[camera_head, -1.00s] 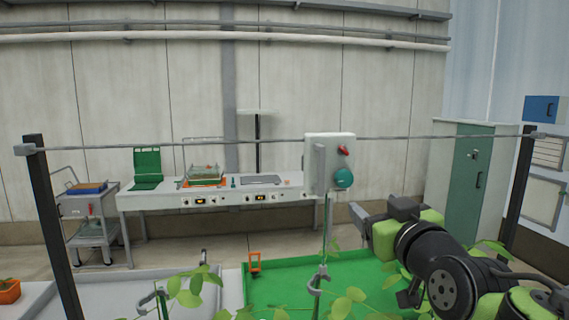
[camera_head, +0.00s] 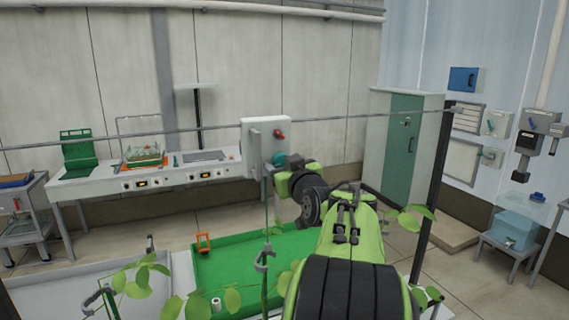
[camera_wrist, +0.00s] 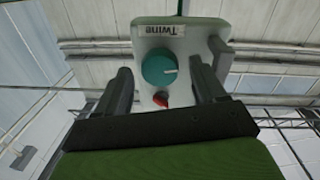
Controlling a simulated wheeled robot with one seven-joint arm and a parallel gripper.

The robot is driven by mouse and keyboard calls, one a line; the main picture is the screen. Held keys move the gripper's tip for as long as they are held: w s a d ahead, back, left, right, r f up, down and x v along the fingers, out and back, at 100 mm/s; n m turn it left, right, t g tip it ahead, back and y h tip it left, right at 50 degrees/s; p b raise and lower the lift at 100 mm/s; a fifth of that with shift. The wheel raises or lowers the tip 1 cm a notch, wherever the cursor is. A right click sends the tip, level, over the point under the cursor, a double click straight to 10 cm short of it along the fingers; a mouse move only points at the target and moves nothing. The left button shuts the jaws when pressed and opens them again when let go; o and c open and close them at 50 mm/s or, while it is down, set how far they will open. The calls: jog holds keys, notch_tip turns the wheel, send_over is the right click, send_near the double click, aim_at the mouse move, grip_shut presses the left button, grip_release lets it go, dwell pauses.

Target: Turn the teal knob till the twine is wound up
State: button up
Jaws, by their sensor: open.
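The teal knob (camera_head: 280,159) sits on the front of a pale box (camera_head: 257,134) that hangs at the overhead rail. In the wrist view the knob (camera_wrist: 159,67) shows a white pointer line, and a label reading "Twine" (camera_wrist: 158,30) is on the box. A red knob (camera_head: 279,134) is on the same box. My gripper (camera_wrist: 162,88) is open, with one finger on each side of the teal knob in the wrist view. I cannot tell whether the fingers touch it. The twine (camera_head: 266,205) runs down from the box toward the plants.
A thin rail (camera_head: 340,118) crosses the view. Leafy plants (camera_head: 145,277) and a green tray (camera_head: 230,262) are below. A white bench (camera_head: 100,183) stands along the wall, and a green-doored cabinet (camera_head: 375,150) stands to the right.

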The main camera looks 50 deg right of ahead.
jog(key=c, duration=1.1)
jog(key=shift+o, duration=0.2)
jog(key=shift+m, duration=0.5)
jog(key=m, duration=0.3)
jog(key=shift+m, duration=0.4)
jog(key=m, duration=0.5)
jog(key=shift+r+y, duration=0.1)
jog(key=shift+y, duration=0.2)
jog(key=m+p, duration=0.2)
jog(key=m, duration=0.3)
jog(key=shift+s, duration=0.1)
jog(key=shift+d+m+y+p, duration=0.1)
jog(key=shift+m+y+p, duration=0.3)
jog(key=shift+m+p, duration=1.2)
jog(key=shift+m+b, duration=0.55)
jog(key=shift+m, duration=0.15)
